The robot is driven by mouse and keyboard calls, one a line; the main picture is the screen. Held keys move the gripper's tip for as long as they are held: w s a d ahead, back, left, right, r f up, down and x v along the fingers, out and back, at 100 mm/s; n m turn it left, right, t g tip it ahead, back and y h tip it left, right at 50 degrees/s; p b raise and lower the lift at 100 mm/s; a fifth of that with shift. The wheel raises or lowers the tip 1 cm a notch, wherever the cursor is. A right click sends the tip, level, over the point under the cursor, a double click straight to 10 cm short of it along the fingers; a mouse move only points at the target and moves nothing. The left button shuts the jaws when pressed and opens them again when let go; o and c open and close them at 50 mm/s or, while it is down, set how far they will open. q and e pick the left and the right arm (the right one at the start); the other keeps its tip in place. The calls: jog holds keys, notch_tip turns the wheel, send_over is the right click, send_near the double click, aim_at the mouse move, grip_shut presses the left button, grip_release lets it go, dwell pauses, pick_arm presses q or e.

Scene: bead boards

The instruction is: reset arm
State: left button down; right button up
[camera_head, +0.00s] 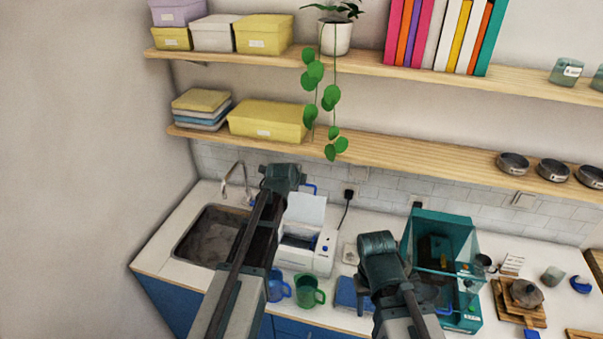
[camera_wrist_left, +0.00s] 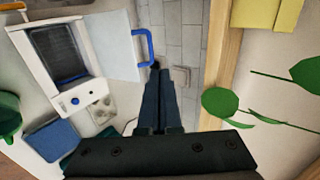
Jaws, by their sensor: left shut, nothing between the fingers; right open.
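My left gripper (camera_wrist_left: 157,75) is shut and empty. In the left wrist view its fingers point at the tiled wall, with the tip close to the blue handle (camera_wrist_left: 149,46) of a raised white lid (camera_wrist_left: 117,47); I cannot tell whether they touch. In the head view my left arm reaches up over the counter, and its wrist hides most of the gripper. My right gripper (camera_head: 364,294) is open, low over the counter near a blue flat object (camera_head: 346,292), partly hidden by its own wrist.
The white machine (camera_head: 322,262) with the open lid stands beside the sink (camera_head: 205,236). A blue mug (camera_head: 277,288) and a green mug (camera_head: 309,291) stand in front. A teal clear-sided case (camera_head: 441,240) is right of my right arm. The lower shelf (camera_head: 400,158) overhangs the back.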

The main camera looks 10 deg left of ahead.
pick_arm(q)
jog(key=shift+p+v, duration=0.35)
jog(key=shift+v, duration=0.6)
pick_arm(e)
jog(key=shift+r, duration=0.75)
pick_arm(q)
jog(key=shift+w+r, duration=0.1)
jog(key=s+d+f+n+g+b, duration=0.35)
jog(key=s+d+f+b, duration=0.5)
jog(key=f, duration=0.35)
jog(key=s+d+f+n+g+y+b, duration=0.1)
jog(key=s+d+f+n+g+b, duration=0.2)
jog(key=s+f+n+b, duration=0.2)
jog(key=s+d+f+n+g+b, duration=0.3)
jog(key=s+f+n+b, duration=0.3)
jog(key=s+f, duration=0.6)
jog(key=s+g+b, duration=0.1)
jog(key=s, duration=0.7)
jog(key=shift+y+b, duration=0.4)
pick_arm(e)
notch_tip(320, 180, down, 21)
jog(key=shift+f, duration=0.15)
